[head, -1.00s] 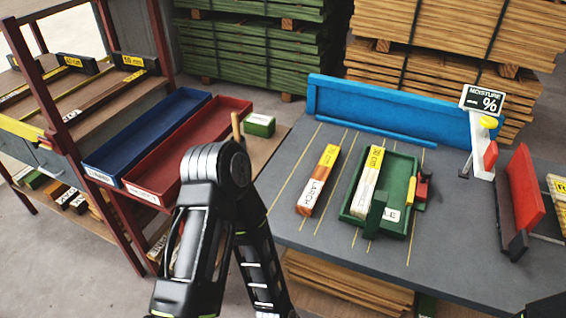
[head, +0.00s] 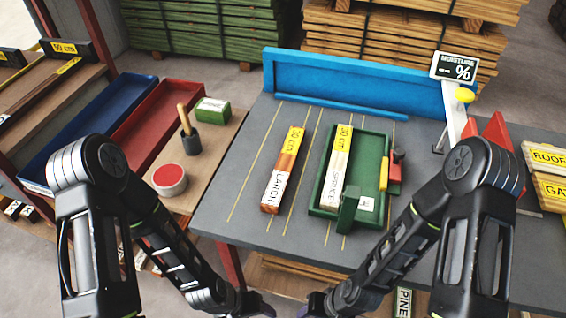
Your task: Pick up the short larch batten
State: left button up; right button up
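The short larch batten (head: 279,178) lies on the grey bench top, left of the green tray. It is reddish brown with a white LARCH label on its near part and a yellow cm label at its far end. My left gripper (head: 262,305) and my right gripper (head: 312,304) are at the bottom edge, in front of the bench and well short of the batten. Both are largely cut off, so their fingers cannot be judged. Nothing touches the batten.
The green tray (head: 377,150) holds a pale SPRUCE batten (head: 336,168). A blue backstop (head: 350,88) lines the bench's far edge. A moisture meter (head: 455,68) stands right. Left are a red tray (head: 150,122), a brush pot (head: 190,142) and a red-topped tin (head: 169,180).

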aim_at(272, 200)
jog(key=k+l+z, duration=0.25)
jog(key=k+l, duration=0.2)
jog(key=l, duration=0.25)
jog(key=k+l+z, duration=0.15)
jog(key=l, duration=0.25)
jog(key=k+l+z, duration=0.15)
jog(key=l, duration=0.2)
jog(key=k, duration=0.05)
